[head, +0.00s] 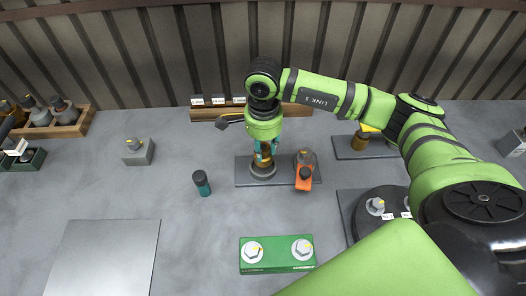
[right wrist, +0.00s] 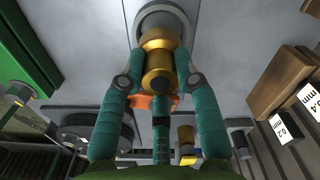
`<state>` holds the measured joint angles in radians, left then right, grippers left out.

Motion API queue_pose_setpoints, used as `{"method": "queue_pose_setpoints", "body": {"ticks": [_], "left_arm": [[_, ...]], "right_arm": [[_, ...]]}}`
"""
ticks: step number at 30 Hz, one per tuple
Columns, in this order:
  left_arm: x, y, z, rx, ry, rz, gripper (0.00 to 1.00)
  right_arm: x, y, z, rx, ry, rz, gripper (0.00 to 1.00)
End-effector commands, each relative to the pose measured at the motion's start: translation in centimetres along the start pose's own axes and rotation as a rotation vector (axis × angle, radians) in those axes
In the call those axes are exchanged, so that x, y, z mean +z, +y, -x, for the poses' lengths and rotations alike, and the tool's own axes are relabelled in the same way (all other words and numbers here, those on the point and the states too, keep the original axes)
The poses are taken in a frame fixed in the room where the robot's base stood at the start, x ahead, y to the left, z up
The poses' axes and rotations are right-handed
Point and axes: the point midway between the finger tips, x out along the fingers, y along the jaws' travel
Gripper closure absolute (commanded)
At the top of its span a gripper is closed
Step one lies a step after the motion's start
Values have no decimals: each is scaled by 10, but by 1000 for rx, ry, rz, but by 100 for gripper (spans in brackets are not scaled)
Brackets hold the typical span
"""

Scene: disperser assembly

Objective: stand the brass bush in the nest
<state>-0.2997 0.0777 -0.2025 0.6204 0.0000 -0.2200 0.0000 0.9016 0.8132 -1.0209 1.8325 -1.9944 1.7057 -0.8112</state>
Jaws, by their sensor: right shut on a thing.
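The brass bush (right wrist: 158,68) is a stepped golden cylinder held between the teal fingers of my right gripper (right wrist: 155,82) in the right wrist view. In the head view the right gripper (head: 264,155) points down, with the bush (head: 263,167) upright below it. The nest, a round grey ring (head: 262,174) on a dark plate, lies directly under the bush; its rim also shows in the right wrist view (right wrist: 165,14). The bush's lower end overlaps the ring, and I cannot tell whether it is seated or just above. My left gripper is not in view.
An orange clamp-like part (head: 303,180) stands close right of the nest. A dark teal cylinder (head: 202,184) stands to the left. A green block (head: 277,256) with two bolts lies in front. A wooden rack (head: 250,111) is behind. Bare table lies left of the nest.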

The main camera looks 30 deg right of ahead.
Motion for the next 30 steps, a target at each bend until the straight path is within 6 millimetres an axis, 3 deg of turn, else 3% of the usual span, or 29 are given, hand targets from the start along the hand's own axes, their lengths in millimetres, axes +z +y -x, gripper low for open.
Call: {"method": "queue_pose_setpoints", "body": {"ticks": [12,23,24,25,30], "left_arm": [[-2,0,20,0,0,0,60],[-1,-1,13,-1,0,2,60],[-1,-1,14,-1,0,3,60],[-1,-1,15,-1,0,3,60],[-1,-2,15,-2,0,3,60]], "right_arm": [[0,-2,-40,0,-1,1,100],[0,-3,-46,-2,0,1,100],[0,-2,-45,-1,0,1,60],[0,-2,-45,-1,0,1,48],[0,-2,-45,-1,0,1,44]]}}
